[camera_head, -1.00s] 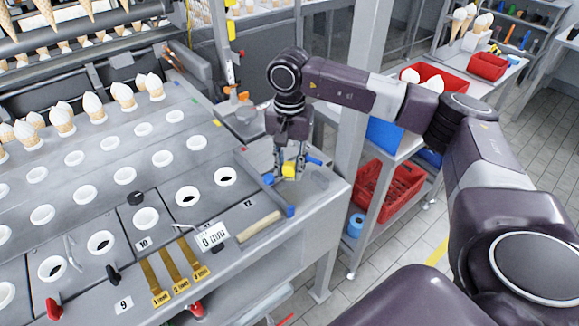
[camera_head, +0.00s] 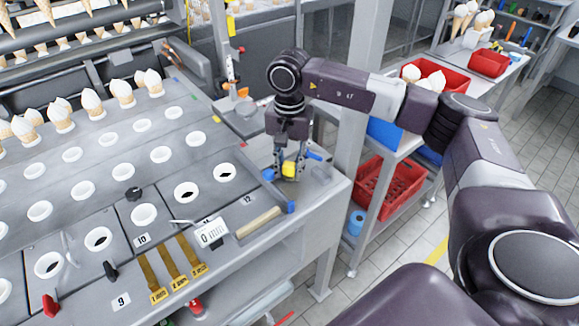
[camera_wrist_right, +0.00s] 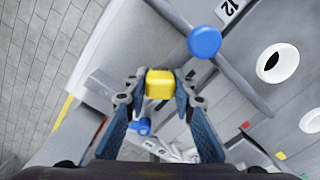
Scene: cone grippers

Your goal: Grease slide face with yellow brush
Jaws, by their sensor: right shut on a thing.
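The yellow brush shows as a yellow block (camera_head: 289,169) in the head view and in the right wrist view (camera_wrist_right: 159,84). My right gripper (camera_head: 290,172) is shut on this yellow block over the right end of the machine's grey top. In the right wrist view, my right gripper's fingertips (camera_wrist_right: 159,90) sit at both sides of it. The bristles cannot be made out. Which surface is the slide face is not clear; a grey slide-like bar with a blue end knob (camera_head: 290,207) lies just in front of the gripper. My left gripper is not in view.
The grey plate (camera_head: 110,185) has rows of white-rimmed holes, some with cones. A post and a red crate (camera_head: 388,187) stand to the right.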

